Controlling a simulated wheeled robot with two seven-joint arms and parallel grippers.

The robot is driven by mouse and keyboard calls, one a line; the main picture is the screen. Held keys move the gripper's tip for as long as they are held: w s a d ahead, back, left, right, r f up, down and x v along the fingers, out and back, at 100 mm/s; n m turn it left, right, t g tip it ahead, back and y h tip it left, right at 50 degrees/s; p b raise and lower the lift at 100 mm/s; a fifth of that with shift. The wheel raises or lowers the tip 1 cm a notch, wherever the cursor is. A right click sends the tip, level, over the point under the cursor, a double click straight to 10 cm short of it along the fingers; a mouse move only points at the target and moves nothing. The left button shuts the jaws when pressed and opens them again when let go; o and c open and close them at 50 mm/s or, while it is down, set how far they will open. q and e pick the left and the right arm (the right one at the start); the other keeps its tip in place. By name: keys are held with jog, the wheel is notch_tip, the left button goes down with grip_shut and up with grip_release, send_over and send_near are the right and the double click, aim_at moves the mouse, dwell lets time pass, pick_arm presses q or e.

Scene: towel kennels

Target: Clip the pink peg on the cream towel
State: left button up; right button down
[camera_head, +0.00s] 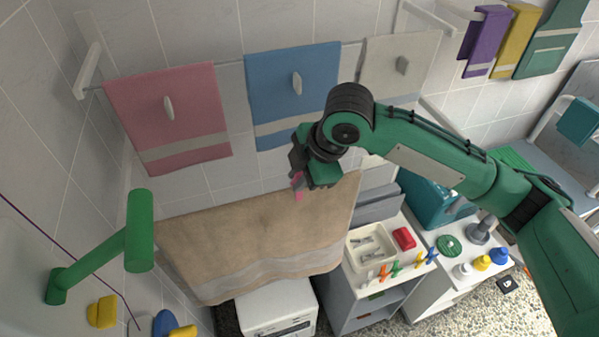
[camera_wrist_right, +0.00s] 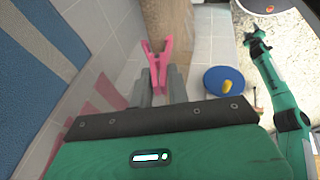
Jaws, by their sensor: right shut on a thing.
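The pink peg (camera_head: 298,187) is held in my right gripper (camera_head: 304,176), in the middle of the head view. In the right wrist view the peg (camera_wrist_right: 155,62) stands out beyond the grey fingers (camera_wrist_right: 158,85), its V-shaped end pointing away from them. A pale cream towel (camera_head: 378,68) hangs on the wall rail, up and to the right of this gripper, with a grey clip-like piece on it. A larger tan towel (camera_head: 245,232) hangs below the gripper. My left gripper (camera_wrist_right: 258,45) appears small in the right wrist view; its jaws are unclear.
A pink towel (camera_head: 195,110) and a blue towel (camera_head: 265,80) hang on the rail left of the cream one. My right forearm crosses in front of the wall.

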jog(key=shift+f, duration=0.15)
jog(key=c, duration=0.8)
grip_release()
jog(key=shift+r, duration=4)
